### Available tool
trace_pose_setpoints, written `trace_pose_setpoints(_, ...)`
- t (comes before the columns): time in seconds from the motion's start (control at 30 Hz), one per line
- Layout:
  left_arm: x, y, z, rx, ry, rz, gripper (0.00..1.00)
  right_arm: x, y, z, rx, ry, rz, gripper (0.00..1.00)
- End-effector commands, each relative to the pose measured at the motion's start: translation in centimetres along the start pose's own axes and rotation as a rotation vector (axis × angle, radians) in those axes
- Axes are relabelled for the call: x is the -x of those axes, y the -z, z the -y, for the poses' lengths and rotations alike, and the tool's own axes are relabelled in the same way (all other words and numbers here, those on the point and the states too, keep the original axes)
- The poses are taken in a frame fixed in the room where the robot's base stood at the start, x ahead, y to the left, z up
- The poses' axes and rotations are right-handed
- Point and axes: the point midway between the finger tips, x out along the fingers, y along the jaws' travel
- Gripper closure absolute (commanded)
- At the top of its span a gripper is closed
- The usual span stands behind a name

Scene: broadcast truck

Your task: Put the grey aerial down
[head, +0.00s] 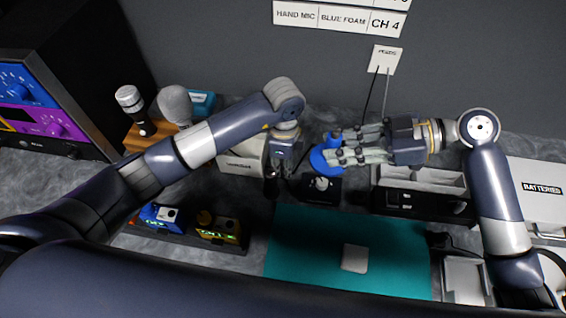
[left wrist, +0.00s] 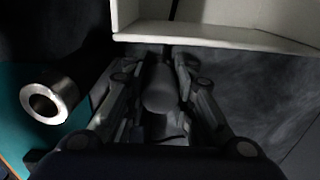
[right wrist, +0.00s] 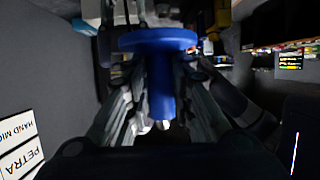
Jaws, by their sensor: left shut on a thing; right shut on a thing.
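My left gripper (head: 277,182) points down beside the cream box in the head view. In the left wrist view it is shut on a grey rounded cylinder, the grey aerial (left wrist: 160,92). The aerial is mostly hidden by the fingers, and I cannot tell whether its lower end touches anything. My right gripper (head: 345,150) reaches in from the right and is shut on a blue piece (head: 319,160) with a round disc and a stem. The blue piece also shows between the fingers in the right wrist view (right wrist: 160,82).
The cream box (head: 243,158) has its open compartment close to the left gripper (left wrist: 215,36). A dark block with a pale knob (head: 322,190) lies below the right gripper. A black-and-grey tray (head: 420,200) stands right. The teal mat (head: 305,245) has free room around a pale card (head: 355,258).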

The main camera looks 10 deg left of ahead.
Motion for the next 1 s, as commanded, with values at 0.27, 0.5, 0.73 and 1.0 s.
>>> trace_pose_setpoints(0.27, -0.5, 0.0, 0.0, 0.0, 0.0, 0.0, 0.56, -0.1, -0.2, 0.0, 0.001, -0.001, -0.002, 1.0)
trace_pose_setpoints(0.5, -0.5, 0.0, 0.0, 0.0, -0.001, 0.0, 0.56, -0.1, -0.2, 0.0, 0.001, -0.001, -0.002, 1.0)
trace_pose_setpoints(0.73, 0.8, 0.0, 0.1, 0.0, 0.001, 0.0, 0.56, 0.2, 0.4, 0.0, 0.001, -0.001, -0.002, 1.0)
trace_pose_setpoints(1.0, 6.0, 0.1, 0.2, -0.001, 0.006, -0.002, 0.56, -0.6, -1.4, 0.0, 0.001, -0.001, -0.002, 1.0)
